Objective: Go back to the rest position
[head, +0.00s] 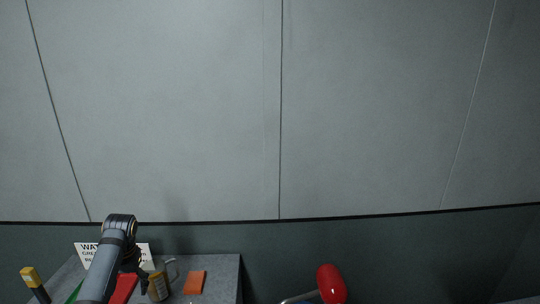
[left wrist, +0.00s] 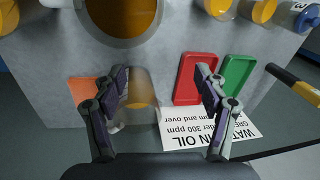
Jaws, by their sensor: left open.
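My left gripper (left wrist: 163,78) is open, its two fingers spread wide over the grey console top (left wrist: 150,60) in the left wrist view. A clear mug with amber liquid (left wrist: 140,88) shows between the fingers, nearer the left one; I cannot tell how far below it is. Nothing is gripped. In the head view my left arm comes up from the bottom left and the gripper (head: 136,262) is partly hidden behind its links. My right gripper is in neither view.
On the console are a red tray (left wrist: 190,80), a green tray (left wrist: 236,75), an orange pad (left wrist: 84,89) and a white printed card (left wrist: 190,132). A yellow-and-black handle (head: 34,281) stands at left. A red knob (head: 330,284) rises at right. A panelled wall (head: 190,110) stands behind.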

